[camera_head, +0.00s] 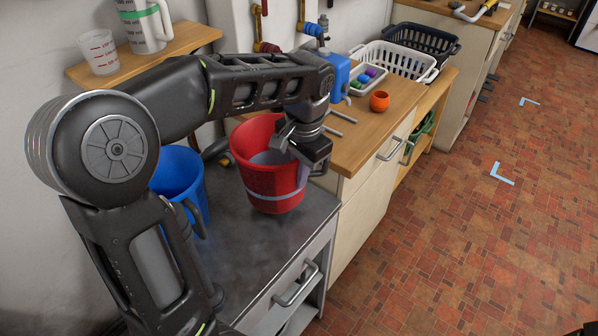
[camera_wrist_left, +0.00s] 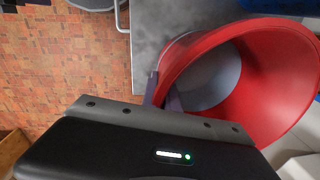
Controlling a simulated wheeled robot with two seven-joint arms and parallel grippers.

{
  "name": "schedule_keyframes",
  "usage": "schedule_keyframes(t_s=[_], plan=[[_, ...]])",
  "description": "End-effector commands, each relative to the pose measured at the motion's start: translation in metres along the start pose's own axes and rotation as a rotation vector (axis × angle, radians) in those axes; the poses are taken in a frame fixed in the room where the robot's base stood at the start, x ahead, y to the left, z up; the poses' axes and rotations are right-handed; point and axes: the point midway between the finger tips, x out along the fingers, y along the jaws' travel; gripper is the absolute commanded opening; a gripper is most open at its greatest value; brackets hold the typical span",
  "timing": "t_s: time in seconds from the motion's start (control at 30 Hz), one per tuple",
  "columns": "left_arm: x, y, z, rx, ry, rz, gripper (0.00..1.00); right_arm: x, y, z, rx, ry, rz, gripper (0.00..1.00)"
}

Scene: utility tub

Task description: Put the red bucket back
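The red bucket (camera_head: 262,180) is upright over the grey countertop (camera_head: 255,240), near its right end beside the wooden counter. I cannot tell whether its base touches the surface. It has a light band near its lower part and a grey inside bottom. My left gripper (camera_head: 290,150) reaches down at the bucket's right rim. In the left wrist view its narrow fingers (camera_wrist_left: 162,95) sit one on each side of the bucket's red wall (camera_wrist_left: 255,110), close against it. The fingertips are partly hidden in the head view. My right gripper is not in view.
A blue bucket (camera_head: 178,180) stands left of the red one, partly behind my left arm. A shelf (camera_head: 150,55) holds a beaker and jug. Tiled floor is open at right.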

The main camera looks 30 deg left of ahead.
Motion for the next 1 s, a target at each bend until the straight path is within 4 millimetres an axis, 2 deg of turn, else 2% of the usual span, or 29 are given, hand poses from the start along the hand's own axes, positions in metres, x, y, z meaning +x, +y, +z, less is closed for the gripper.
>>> schedule_keyframes(t_s=[0.33, 0.77, 1.0], plan=[[0.032, 0.003, 0.0, 0.0, 0.002, -0.001, 0.0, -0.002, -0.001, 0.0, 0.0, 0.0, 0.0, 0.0], [0.038, 0.003, -0.001, 0.0, 0.004, -0.002, 0.0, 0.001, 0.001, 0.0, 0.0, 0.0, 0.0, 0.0], [0.039, 0.004, 0.0, 0.0, -0.001, 0.001, 0.21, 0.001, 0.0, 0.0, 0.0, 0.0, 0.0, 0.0]])
